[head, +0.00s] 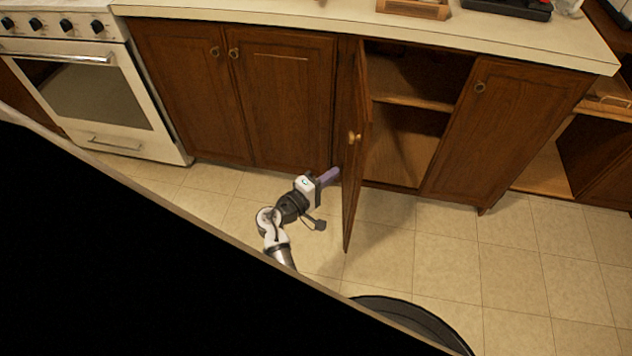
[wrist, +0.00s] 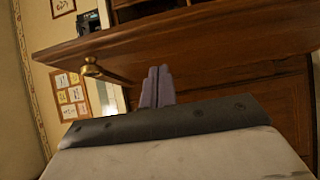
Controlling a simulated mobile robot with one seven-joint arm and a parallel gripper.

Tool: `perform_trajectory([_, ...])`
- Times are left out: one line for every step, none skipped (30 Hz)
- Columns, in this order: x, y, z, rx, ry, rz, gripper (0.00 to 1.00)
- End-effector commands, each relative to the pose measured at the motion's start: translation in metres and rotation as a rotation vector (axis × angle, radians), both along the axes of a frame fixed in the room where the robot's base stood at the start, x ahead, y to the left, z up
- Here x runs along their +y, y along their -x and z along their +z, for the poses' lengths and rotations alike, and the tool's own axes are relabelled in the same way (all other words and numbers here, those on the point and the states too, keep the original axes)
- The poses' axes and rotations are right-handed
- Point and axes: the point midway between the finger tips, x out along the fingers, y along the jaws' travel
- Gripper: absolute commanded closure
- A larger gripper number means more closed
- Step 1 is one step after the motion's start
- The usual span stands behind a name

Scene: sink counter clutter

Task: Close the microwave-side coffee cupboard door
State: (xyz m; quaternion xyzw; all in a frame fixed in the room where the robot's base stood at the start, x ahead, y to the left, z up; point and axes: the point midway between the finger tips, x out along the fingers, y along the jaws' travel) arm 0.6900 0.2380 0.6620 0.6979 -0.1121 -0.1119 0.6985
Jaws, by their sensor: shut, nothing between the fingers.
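The open cupboard door (head: 354,150) is dark brown wood and swings out toward me from the lower cabinet, seen nearly edge-on in the head view. Its round brass knob (head: 353,137) faces left. The open cupboard (head: 405,145) to its right shows a shelf and bare interior. My gripper (head: 330,175) is low, just left of the door, with its purple fingers pointing at the door's outer side. In the wrist view the shut fingers (wrist: 157,86) are empty, with the door (wrist: 190,45) ahead and the knob (wrist: 91,68) to their left. I cannot tell whether they touch the door.
A white oven (head: 85,95) stands at the left. Closed cabinet doors (head: 280,95) lie behind my gripper, and another closed door (head: 502,125) is right of the opening. The countertop (head: 300,18) holds a wooden tray (head: 414,9). The tiled floor (head: 450,260) in front is clear.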

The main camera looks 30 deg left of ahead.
Motion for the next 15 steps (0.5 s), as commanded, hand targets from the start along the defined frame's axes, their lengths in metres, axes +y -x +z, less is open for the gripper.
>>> perform_trajectory([-0.009, -0.004, 0.003, 0.001, 0.001, -0.004, 1.0])
perform_trajectory([-0.014, -0.006, 0.003, 0.002, 0.002, -0.003, 1.0])
perform_trajectory([-0.019, -0.008, 0.002, 0.002, 0.002, -0.002, 1.0])
perform_trajectory([-0.022, -0.01, 0.002, 0.001, 0.001, -0.003, 1.0])
perform_trajectory([-0.025, -0.012, 0.002, 0.001, 0.001, -0.002, 1.0])
perform_trajectory([-0.028, -0.013, 0.002, 0.001, 0.0, -0.001, 1.0])
perform_trajectory([-0.03, -0.014, 0.002, 0.001, 0.0, -0.001, 1.0])
perform_trajectory([-0.031, -0.015, 0.001, 0.001, 0.0, -0.001, 1.0])
perform_trajectory([-0.033, -0.016, 0.001, 0.001, 0.0, 0.0, 1.0])
perform_trajectory([-0.034, -0.016, 0.001, 0.001, -0.001, 0.0, 1.0])
perform_trajectory([-0.035, -0.017, 0.0, 0.001, 0.0, 0.001, 1.0])
perform_trajectory([-0.035, -0.017, 0.0, 0.001, 0.0, 0.001, 1.0])
perform_trajectory([-0.035, -0.017, 0.0, 0.001, -0.001, 0.001, 1.0])
perform_trajectory([-0.036, -0.017, 0.0, 0.001, -0.001, 0.001, 1.0])
perform_trajectory([-0.035, -0.017, 0.0, 0.001, -0.001, 0.001, 1.0])
